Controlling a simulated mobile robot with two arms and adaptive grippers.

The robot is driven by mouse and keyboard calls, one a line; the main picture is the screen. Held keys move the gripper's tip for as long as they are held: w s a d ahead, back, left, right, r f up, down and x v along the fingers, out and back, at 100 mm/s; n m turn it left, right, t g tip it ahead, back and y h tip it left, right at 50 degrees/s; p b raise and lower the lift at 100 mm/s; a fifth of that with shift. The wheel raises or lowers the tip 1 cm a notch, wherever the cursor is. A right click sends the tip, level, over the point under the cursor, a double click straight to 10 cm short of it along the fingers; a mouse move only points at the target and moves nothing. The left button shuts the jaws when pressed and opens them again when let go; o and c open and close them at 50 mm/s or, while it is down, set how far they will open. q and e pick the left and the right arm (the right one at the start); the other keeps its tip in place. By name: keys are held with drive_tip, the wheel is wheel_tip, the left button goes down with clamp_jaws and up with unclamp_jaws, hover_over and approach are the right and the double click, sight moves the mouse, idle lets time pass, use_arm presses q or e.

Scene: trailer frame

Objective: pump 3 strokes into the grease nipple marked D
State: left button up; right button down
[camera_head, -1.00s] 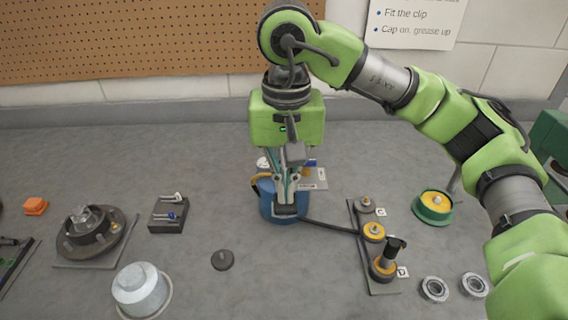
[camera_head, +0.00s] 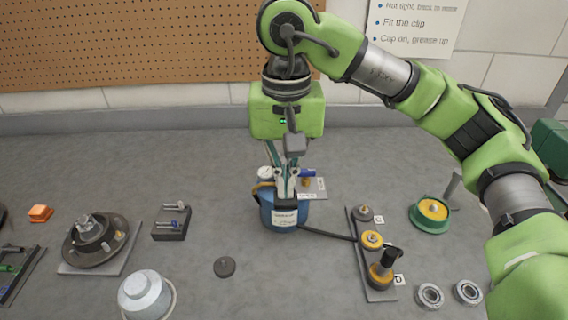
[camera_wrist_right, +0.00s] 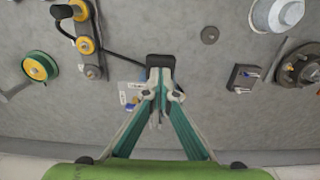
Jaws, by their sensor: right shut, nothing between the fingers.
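The blue grease pump (camera_head: 282,218) stands upright mid-bench with a pale label on its front. My right gripper (camera_head: 287,178) is directly above it, pointing down, shut and empty. Its fingertips are at the pump's dark top handle (camera_wrist_right: 160,61), seemingly touching it. A black hose (camera_head: 328,233) runs from the pump to the grey nipple plate (camera_head: 362,262). The nipple fitting by the tag D (camera_head: 398,280) is at the plate's near end, with a black coupler (camera_head: 391,253) on it. In the right wrist view the hose leads towards this coupler. My left gripper is not in view.
Two bearing rings (camera_head: 430,295) lie right of the plate. A green and yellow round part (camera_head: 430,213) is behind them. At left are a hub (camera_head: 92,238), a dark block with pins (camera_head: 172,222) and a silver cap (camera_head: 146,294).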

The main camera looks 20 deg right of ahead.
wheel_tip(320, 180, up, 8)
drive_tip(key=p, duration=0.5)
drive_tip(key=shift+w+f+p, duration=0.25)
drive_tip(key=shift+p, duration=0.1)
